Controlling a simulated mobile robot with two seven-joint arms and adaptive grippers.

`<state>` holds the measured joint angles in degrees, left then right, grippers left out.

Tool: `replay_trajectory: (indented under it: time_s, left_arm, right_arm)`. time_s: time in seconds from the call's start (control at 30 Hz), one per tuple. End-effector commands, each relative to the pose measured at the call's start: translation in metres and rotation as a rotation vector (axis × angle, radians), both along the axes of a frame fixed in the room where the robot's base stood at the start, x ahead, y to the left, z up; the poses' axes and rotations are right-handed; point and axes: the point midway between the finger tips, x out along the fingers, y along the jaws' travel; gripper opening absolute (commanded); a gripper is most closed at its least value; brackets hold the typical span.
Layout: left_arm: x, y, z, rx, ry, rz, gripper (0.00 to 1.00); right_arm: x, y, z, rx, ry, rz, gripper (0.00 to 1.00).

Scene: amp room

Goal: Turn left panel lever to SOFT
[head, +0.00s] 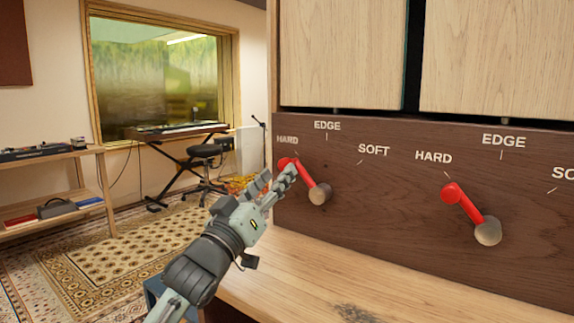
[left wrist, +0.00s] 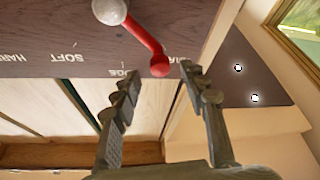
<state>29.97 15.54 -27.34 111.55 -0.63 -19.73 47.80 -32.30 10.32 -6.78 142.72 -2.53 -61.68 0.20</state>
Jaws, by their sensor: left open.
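The left panel lever (head: 308,177) is a red bar with a rounded end on a grey hub (head: 319,194). It is tilted up and left, pointing at the HARD label, with EDGE at the top and SOFT to the right. My left gripper (head: 278,177) is open at the lever's red end, partly covering it in the head view. In the left wrist view, the lever's red end (left wrist: 159,66) lies between the spread fingertips of the left gripper (left wrist: 158,73); contact cannot be told. My right gripper is not in view.
A second red lever (head: 463,207) on the same dark wood panel (head: 390,205) also points toward its HARD label. A light wood ledge (head: 310,265) runs below the panel. Open carpeted floor (head: 120,235) lies to the left, with a shelf (head: 60,218) and keyboard stand beyond.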

Motion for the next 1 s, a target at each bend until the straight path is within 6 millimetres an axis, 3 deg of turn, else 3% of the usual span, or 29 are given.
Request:
replay_trajectory:
  time_s: [0.3,0.63,1.0]
  left_arm:
    - [0.035,-0.019,0.016,0.001,0.0,0.0,0.44]
    - [0.039,-0.021,0.016,0.001,0.001,0.001,0.44]
    - [0.038,-0.021,0.016,0.001,0.001,0.001,0.0]
  right_arm:
    - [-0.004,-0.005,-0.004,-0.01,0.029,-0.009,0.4]
    - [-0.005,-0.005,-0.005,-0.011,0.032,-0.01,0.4]
    - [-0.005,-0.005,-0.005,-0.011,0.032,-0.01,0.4]
